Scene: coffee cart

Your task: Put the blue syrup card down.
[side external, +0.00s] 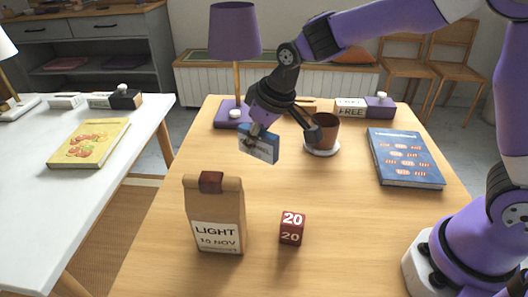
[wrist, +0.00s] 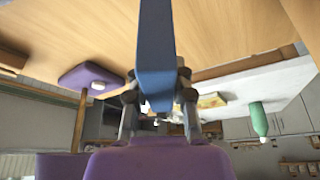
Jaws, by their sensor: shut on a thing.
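The blue syrup card (side external: 259,149), a small blue block with a pale label and partly legible lettering, is held in my gripper (side external: 259,130). In the side external view it hangs above the wooden table, in front of the purple lamp, tilted a little, with clear air below it. In the wrist view the blue card (wrist: 155,50) stands between the two fingers of my gripper (wrist: 157,95), which is shut on it. The fingers hide part of its upper edge.
A brown cup on a saucer (side external: 322,153) stands close right of the card. A purple lamp (side external: 236,75) stands behind. A paper bag (side external: 214,215) and red cube (side external: 292,228) stand in front. A blue book (side external: 404,158) lies right. The table middle (side external: 310,190) is clear.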

